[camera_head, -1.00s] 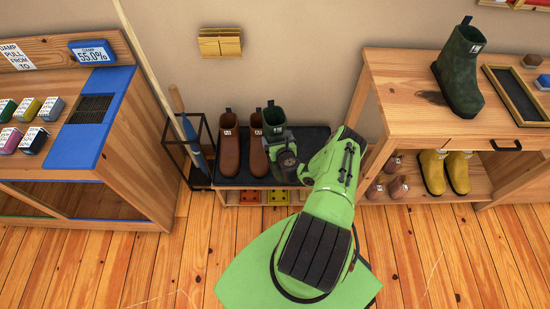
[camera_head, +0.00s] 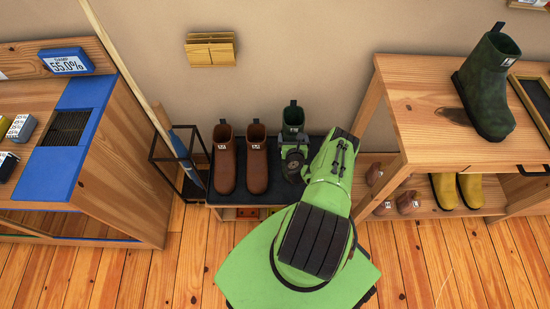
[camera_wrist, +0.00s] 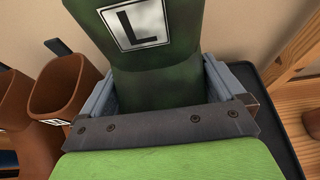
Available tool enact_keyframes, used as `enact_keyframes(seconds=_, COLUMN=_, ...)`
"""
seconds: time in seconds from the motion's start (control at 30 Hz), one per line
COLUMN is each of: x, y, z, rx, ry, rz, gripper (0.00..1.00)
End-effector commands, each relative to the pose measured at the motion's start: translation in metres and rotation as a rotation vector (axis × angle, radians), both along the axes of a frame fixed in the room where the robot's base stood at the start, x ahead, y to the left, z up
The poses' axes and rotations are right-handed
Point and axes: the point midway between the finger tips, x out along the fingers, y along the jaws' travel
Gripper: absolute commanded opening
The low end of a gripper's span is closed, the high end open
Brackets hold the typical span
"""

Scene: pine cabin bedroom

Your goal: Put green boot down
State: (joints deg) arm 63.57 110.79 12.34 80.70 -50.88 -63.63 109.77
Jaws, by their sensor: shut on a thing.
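A green boot (camera_head: 293,117) with a pull loop stands upright in my gripper (camera_head: 292,150), to the right of two brown boots. In the wrist view the gripper's grey jaws close on both sides of the green boot (camera_wrist: 178,75), which has a white "L" label. The boot is over or on the black top (camera_head: 270,199) of a low bench; my arm hides its sole, so contact is unclear. Another dark green boot (camera_head: 487,85) stands on the wooden table at the right.
Brown boots (camera_head: 224,165) (camera_head: 257,165) stand close on the left. A black wire stand (camera_head: 195,185) holds long handles beside them. A wooden table (camera_head: 430,130) rises on the right, with yellow boots (camera_head: 457,190) and small brown shoes (camera_head: 408,202) below.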

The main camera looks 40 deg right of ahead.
Motion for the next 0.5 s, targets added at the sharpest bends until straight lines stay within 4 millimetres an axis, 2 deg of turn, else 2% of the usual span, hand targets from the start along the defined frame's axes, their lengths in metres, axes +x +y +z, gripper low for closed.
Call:
enact_keyframes(seconds=0.07, x=0.0, y=0.0, z=-0.01, rx=0.0, ry=-0.001, rz=0.0, gripper=0.41)
enact_keyframes(seconds=0.2, x=0.0, y=0.001, z=-0.046, rx=-0.001, ry=0.001, rz=0.002, gripper=0.41)
enact_keyframes(seconds=0.5, x=0.0, y=0.0, z=-0.088, rx=-0.001, ry=0.0, rz=0.0, gripper=0.41)
